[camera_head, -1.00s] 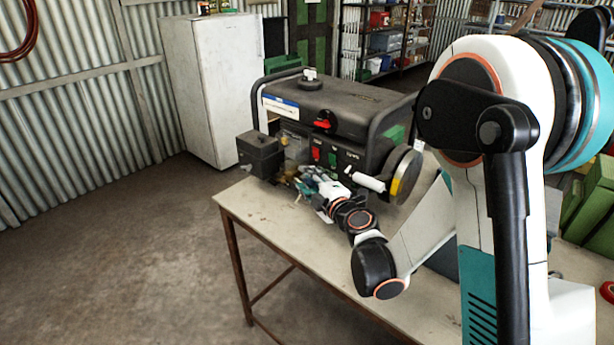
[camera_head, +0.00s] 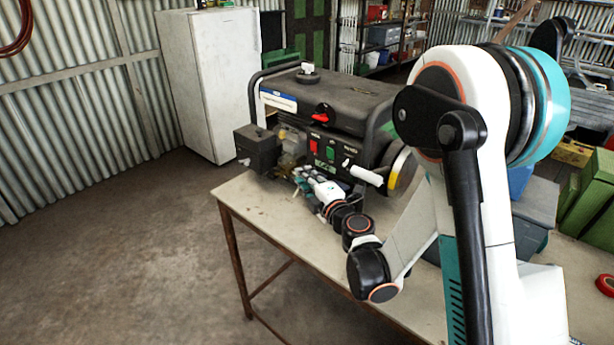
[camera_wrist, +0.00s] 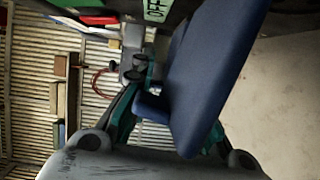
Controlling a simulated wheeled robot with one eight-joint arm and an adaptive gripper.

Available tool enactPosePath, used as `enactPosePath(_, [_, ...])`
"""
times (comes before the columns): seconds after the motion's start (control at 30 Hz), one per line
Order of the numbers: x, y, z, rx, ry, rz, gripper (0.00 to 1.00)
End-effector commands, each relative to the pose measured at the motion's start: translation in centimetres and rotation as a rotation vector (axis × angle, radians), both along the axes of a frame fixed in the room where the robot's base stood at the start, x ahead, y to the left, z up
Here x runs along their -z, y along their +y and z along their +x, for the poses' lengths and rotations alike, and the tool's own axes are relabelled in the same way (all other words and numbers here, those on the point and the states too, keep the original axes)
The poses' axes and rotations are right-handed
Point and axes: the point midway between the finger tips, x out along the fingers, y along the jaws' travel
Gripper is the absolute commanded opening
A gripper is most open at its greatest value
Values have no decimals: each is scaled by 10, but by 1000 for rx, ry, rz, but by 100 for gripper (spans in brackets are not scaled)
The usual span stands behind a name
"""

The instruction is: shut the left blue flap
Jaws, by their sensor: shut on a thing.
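A blue flap (camera_wrist: 215,70) fills the middle of the wrist view, seen tilted, with a small blue tab on its left side. My gripper (camera_wrist: 165,112) is shut on the flap; one finger shows left of it and the other is mostly hidden behind it. In the head view my gripper (camera_head: 302,178) is low at the front of a black generator (camera_head: 335,110). The flap cannot be made out there, and the exact finger contact is hidden.
The generator stands on a pale table (camera_head: 260,207) whose front edge runs under my arm. A dark box (camera_head: 256,149) sticks out at its left. A white fridge (camera_head: 210,85) stands behind left. Green cases (camera_head: 590,195) are at the right. The floor at left is clear.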

Motion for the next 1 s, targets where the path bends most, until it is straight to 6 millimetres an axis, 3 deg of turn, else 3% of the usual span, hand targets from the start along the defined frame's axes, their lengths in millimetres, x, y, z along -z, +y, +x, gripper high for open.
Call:
enactPosePath(0.57, [3,0,0,4,-53,-54,0])
enactPosePath(0.6, [3,0,0,4,-53,-54,25])
enactPosePath(0.63, [3,0,0,4,-53,-54,31])
enactPosePath(1.0, [4,0,0,2,-52,-53,32])
